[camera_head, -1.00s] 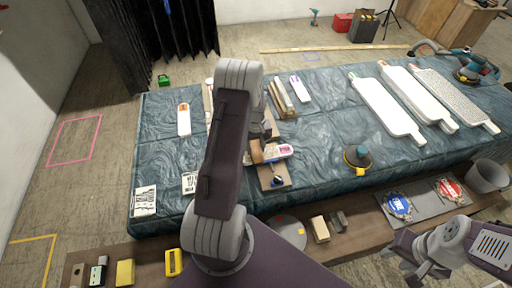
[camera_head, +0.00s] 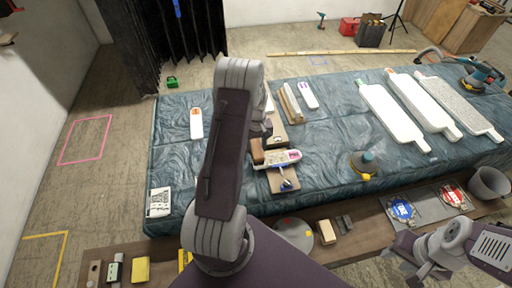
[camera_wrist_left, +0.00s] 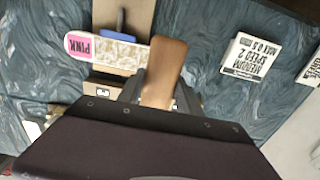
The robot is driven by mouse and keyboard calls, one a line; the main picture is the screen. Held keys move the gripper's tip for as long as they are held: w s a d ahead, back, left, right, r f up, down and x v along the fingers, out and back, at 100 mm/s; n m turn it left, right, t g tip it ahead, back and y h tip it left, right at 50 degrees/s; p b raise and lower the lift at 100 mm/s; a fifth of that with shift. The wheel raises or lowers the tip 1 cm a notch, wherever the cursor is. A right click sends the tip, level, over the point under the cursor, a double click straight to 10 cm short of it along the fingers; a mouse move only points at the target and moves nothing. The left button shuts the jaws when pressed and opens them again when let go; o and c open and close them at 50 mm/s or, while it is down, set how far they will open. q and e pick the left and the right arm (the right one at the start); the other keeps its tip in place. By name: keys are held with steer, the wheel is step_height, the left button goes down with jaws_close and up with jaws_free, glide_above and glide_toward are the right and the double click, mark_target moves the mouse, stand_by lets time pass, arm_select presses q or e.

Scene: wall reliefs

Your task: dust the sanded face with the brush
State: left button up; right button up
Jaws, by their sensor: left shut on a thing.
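The brush (camera_wrist_left: 165,70) shows as a brown wooden handle; its bristles are hidden from me. My left gripper (camera_wrist_left: 160,92) is shut on it. In the head view the brown handle (camera_head: 256,151) stands at the left end of a small pale relief panel (camera_head: 282,158). In the left wrist view this panel (camera_wrist_left: 118,55) has a pink label reading PINK and a mottled face, beside a wooden board (camera_wrist_left: 120,14) with a blue clamp (camera_wrist_left: 117,35). I cannot tell whether the brush touches the face. My right gripper (camera_head: 412,268) hangs at the lower right, away from the table; its jaws are unclear.
Other labelled panels (camera_head: 196,122) (camera_head: 308,95) and long white boards (camera_head: 390,115) lie on the blue-covered table (camera_head: 335,140). A dark round tool (camera_head: 362,165) stands near the front edge. A front shelf (camera_head: 335,240) holds discs, blocks and a grey tray.

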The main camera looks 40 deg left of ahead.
arm_select(q)
step_height(320, 180, up, 2)
steer(key=shift+a+r+p, duration=0.1)
steer(key=shift+p, duration=0.5)
steer(key=shift+r, duration=0.3)
